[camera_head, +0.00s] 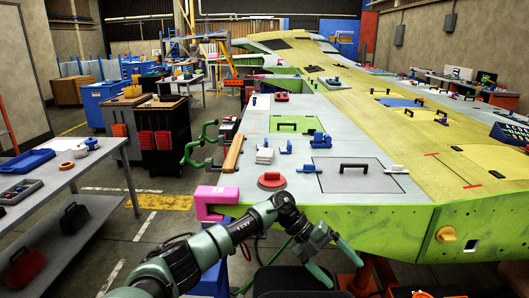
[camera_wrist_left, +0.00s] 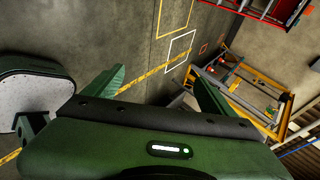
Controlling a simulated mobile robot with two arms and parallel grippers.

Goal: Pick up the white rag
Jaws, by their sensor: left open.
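The white rag (camera_head: 264,155) appears as a small folded white pile on the grey panel of the wing, left of the middle in the head view. My left gripper (camera_head: 336,262) is in front of the wing's near edge, below and to the right of the rag, and apart from it. Its fingers are spread and empty; they also show apart in the left wrist view (camera_wrist_left: 160,82), with only floor and distant equipment beyond them. The rag does not show in the wrist view. My right gripper is not seen.
A red round object (camera_head: 271,180) lies between the rag and the near edge. A pink clamp (camera_head: 214,203) grips the wing's left corner. A wooden block (camera_head: 233,153) and blue tools (camera_head: 320,140) flank the rag. A black-handled panel (camera_head: 354,175) lies to the right.

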